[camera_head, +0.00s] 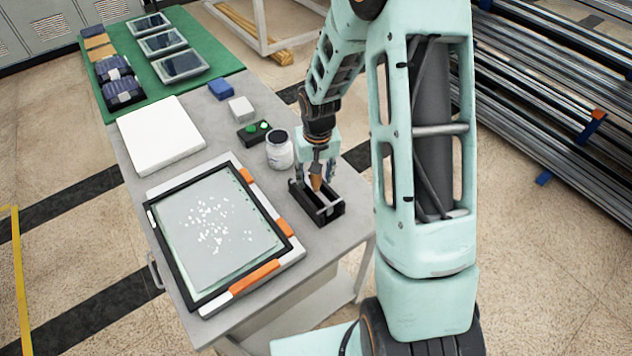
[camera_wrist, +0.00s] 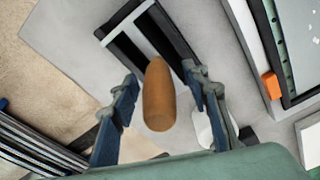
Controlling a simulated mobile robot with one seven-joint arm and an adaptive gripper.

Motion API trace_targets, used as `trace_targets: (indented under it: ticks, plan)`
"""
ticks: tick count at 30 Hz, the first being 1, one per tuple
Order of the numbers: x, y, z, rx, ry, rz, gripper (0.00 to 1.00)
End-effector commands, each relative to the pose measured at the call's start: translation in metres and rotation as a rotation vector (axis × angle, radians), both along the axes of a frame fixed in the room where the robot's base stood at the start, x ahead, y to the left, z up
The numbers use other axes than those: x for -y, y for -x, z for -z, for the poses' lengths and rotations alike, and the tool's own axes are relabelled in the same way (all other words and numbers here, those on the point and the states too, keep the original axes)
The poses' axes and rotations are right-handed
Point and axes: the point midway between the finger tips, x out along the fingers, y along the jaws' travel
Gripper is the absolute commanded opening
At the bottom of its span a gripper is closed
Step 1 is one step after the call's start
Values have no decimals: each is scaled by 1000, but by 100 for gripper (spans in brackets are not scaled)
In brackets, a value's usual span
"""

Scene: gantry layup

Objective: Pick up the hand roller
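The hand roller's brown wooden handle (camera_head: 316,183) stands up from a black open holder (camera_head: 325,215) on the near right of the grey table. In the wrist view the handle (camera_wrist: 159,98) points toward the camera, its far end at the black holder (camera_wrist: 118,42). My gripper (camera_head: 315,172) is above the holder, with the handle between its fingers. The wrist view shows my gripper (camera_wrist: 160,90) open, one finger on each side of the handle, with visible gaps. The rest of the roller is mostly hidden.
A white jar (camera_head: 279,155) stands close to the gripper, left of it. A black frame with orange clamps (camera_head: 255,276) lies left of the holder. Further back are a green-button box (camera_head: 254,132), small blocks and a white slab (camera_head: 160,137). The table edge is close on the right.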

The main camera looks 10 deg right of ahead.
Motion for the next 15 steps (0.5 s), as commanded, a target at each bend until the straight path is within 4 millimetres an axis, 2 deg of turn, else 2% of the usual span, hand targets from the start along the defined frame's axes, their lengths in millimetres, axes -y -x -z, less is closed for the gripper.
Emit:
trace_targets:
  ticks: [2,11,15]
  plan:
    - [0,0,0,0,0,0,34]
    - [0,0,0,0,0,0,1]
    - [0,0,0,0,0,0,0]
